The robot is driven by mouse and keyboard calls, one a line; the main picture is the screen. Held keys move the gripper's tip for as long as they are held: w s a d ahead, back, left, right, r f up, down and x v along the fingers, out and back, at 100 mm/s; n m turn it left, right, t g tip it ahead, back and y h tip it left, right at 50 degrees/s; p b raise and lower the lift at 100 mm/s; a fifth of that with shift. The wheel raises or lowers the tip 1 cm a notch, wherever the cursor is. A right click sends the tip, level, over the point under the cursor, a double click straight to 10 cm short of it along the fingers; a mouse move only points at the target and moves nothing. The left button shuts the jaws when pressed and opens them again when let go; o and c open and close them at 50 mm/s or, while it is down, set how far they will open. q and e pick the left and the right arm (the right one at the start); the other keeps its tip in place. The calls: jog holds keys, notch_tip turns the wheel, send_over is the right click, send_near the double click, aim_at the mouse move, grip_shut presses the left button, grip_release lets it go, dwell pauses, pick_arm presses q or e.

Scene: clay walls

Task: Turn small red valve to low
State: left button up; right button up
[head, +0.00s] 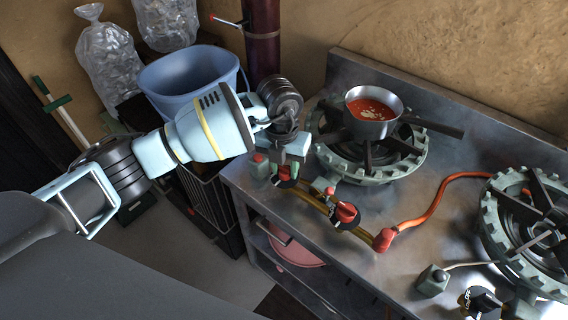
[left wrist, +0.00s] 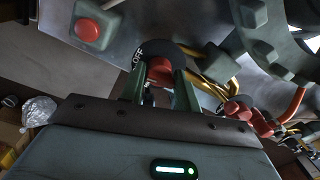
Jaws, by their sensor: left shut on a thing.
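The small red valve (head: 285,184) is on the gas pipe at the left front of the metal stove table, on a black dial. My left gripper (head: 287,168) reaches down onto it from above. In the left wrist view the red valve (left wrist: 160,70) sits between the two green fingers of my left gripper (left wrist: 160,84), which are shut on it. The dial (left wrist: 137,55) behind it shows the word OFF; its other marks are hidden by the fingers. My right gripper is in neither view.
A pan of red soup (head: 371,109) stands on the left burner. An orange hose (head: 437,203) runs right towards another burner (head: 531,231). A blue tub (head: 187,80) is behind my arm.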

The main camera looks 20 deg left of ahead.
pick_arm(q)
jog(key=shift+a+r+n+p, duration=0.1)
jog(key=shift+r+n+p, duration=0.25)
jog(key=shift+n+p, duration=1.05)
jog(key=shift+n, duration=0.4)
jog(key=shift+f+n+p, duration=0.15)
jog(key=shift+n+p, duration=0.35)
jog(key=shift+n, duration=0.2)
jog(key=shift+f, duration=0.15)
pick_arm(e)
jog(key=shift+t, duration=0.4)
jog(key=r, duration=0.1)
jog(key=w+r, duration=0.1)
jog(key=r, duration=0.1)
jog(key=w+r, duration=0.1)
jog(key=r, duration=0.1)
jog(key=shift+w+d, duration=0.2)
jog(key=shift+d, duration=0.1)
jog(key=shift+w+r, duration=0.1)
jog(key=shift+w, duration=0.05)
pick_arm(q)
jog(key=o, duration=0.9)
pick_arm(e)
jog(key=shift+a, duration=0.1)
